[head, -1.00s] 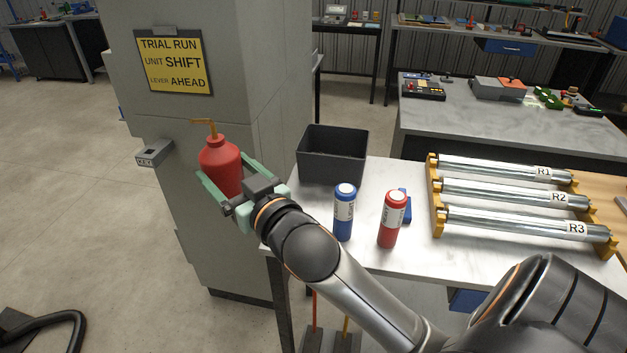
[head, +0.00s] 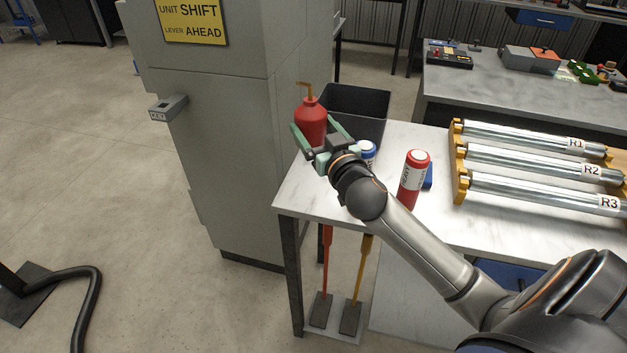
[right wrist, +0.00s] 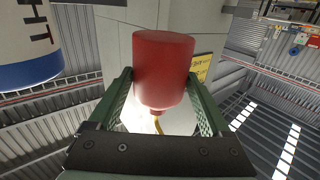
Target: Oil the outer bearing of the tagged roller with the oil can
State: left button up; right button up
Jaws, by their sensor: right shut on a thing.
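My right gripper (head: 324,146) is shut on the red oil can (head: 311,121), which has a brass spout pointing up. In the head view it is held upright over the left end of the white table, in front of the dark bin. In the right wrist view the oil can (right wrist: 163,70) sits between the two green fingers. Three steel rollers labelled R1 (head: 520,135), R2 (head: 525,160) and R3 (head: 535,190) lie in a yellow rack (head: 458,180) on the right of the table. I cannot make out a tag beyond these labels. My left gripper is not in view.
A grey cabinet (head: 215,150) with a yellow sign (head: 193,20) stands at left.

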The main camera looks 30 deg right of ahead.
jog(key=shift+f+b, duration=1.55)
jog(key=shift+f, duration=4.85)
jog(key=shift+f, duration=0.2)
jog(key=o, duration=1.5)
jog(key=s, duration=0.3)
jog(key=s+a+b, duration=0.1)
jog(key=s, duration=0.3)
jog(key=s+a+b, duration=0.1)
jog(key=s, duration=0.2)
jog(key=shift+s+a+f, duration=0.25)
jog(key=shift+s+f, duration=0.05)
jog(key=shift+s, duration=0.05)
jog(key=shift+s+a+r, duration=0.1)
jog(key=shift+s+a, duration=0.05)
jog(key=shift+s, duration=0.65)
